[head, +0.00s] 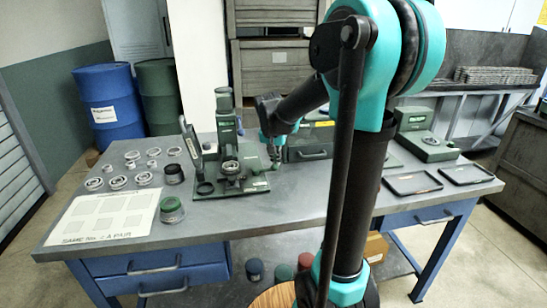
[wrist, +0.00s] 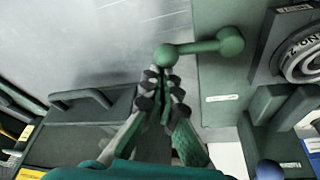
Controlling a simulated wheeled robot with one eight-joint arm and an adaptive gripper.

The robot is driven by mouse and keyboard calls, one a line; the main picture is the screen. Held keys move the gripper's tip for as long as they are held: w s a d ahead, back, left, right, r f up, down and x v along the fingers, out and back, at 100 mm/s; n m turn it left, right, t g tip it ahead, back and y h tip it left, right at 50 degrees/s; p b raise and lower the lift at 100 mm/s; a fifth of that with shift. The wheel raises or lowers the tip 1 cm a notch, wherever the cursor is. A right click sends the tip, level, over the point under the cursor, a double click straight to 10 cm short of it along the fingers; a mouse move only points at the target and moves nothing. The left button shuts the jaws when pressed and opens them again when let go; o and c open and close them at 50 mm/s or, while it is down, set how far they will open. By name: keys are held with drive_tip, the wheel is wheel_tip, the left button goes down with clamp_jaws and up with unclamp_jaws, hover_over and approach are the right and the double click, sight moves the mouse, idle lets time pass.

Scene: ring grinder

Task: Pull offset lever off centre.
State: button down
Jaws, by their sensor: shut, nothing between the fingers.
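A green lever (wrist: 200,47) with a ball at each end shows in the wrist view, beside the green base plate of the ring grinder (head: 232,183). One ball overlaps the plate and the other, smaller one sits over the grey tabletop. My gripper (wrist: 163,80) is shut and empty, with its fingertips just below the smaller ball. I cannot tell whether they touch it. In the head view my gripper (head: 276,166) is low at the right side of the grinder, and the lever is too small to make out clearly.
A dark green case with a handle (wrist: 80,97) is left of my gripper. A metal ring (wrist: 302,62) sits on the grinder at right. On the table (head: 290,205) are several loose rings, a white sheet (head: 105,214) and two dark trays (head: 412,183). The front middle is clear.

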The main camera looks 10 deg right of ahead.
drive_tip(key=shift+s+m+h, duration=0.3)
drive_tip(key=shift+s+m, duration=0.3)
drive_tip(key=shift+m, duration=0.3)
drive_tip(key=shift+s+a, duration=0.2)
drive_tip(key=shift+s, duration=0.85)
drive_tip(key=w+d, duration=0.1)
drive_tip(key=w+d+r, duration=0.1)
drive_tip(key=d, duration=0.1)
drive_tip(key=shift+w+r, duration=0.15)
drive_tip(key=shift+w, duration=0.2)
drive_tip(key=v, duration=0.9)
drive_tip(key=shift+w+a+r, duration=0.25)
drive_tip(key=shift+a, duration=0.15)
